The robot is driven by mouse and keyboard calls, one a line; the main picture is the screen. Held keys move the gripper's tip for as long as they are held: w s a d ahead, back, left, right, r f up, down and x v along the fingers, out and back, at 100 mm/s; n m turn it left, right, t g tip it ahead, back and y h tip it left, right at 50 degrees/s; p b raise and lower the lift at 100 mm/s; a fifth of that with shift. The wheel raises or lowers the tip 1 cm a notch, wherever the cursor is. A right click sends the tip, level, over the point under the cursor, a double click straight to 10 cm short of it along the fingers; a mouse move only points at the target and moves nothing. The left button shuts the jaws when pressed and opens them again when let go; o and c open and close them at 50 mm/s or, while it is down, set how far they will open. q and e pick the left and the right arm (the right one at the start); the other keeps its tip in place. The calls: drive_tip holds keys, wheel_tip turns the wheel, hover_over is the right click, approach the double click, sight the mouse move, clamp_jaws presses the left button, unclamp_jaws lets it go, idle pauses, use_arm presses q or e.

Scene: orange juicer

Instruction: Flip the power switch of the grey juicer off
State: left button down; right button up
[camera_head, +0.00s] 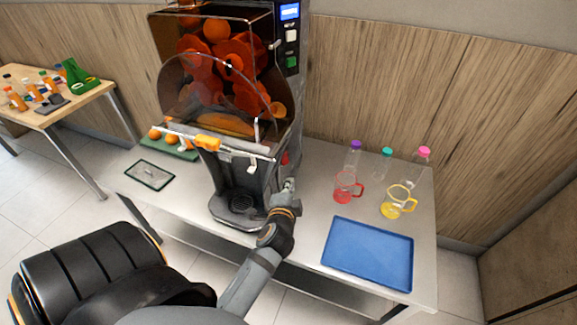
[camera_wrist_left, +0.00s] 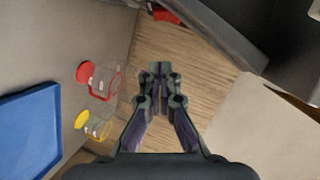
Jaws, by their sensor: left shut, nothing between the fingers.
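The grey juicer (camera_head: 255,185) stands on the table with oranges behind its clear cover. A small red part (camera_head: 285,158) shows on its right side and may be the power switch. A red part also shows at the top of the left wrist view (camera_wrist_left: 165,16). Its on or off position cannot be read. My left gripper (camera_head: 289,186) is beside the juicer's right side, just below the red part in the picture. In the left wrist view its fingertips (camera_wrist_left: 158,70) are together and empty, apart from the red part. My right gripper is not in view.
A red-handled jug (camera_head: 346,188) and a yellow jug (camera_head: 396,203) stand right of my gripper, with several capped bottles behind. A blue tray (camera_head: 368,254) lies at the front right. A dark-rimmed tray (camera_head: 149,175) lies left of the juicer. A side table (camera_head: 50,115) is further left.

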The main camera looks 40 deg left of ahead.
sight(286, 163)
use_arm(q)
drive_tip(key=x, duration=0.4)
drive_tip(key=s+a+p+x, duration=0.1)
drive_tip(key=x, duration=0.3)
drive_tip(key=a+x, duration=0.1)
drive_tip(key=x, duration=0.3)
drive_tip(key=shift+a+f, duration=0.3)
drive_tip(key=shift+f, duration=0.15)
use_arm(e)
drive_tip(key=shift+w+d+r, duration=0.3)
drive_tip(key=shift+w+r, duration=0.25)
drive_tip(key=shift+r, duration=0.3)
use_arm(q)
drive_tip(key=shift+f, duration=0.25)
drive_tip(key=b, duration=0.3)
drive_tip(key=shift+a+f+m+y, duration=0.3)
drive_tip(key=shift+f, duration=0.05)
drive_tip(key=shift+w+r+p, duration=0.1)
drive_tip(key=shift+r+p, duration=0.25)
drive_tip(key=shift+p, duration=0.15)
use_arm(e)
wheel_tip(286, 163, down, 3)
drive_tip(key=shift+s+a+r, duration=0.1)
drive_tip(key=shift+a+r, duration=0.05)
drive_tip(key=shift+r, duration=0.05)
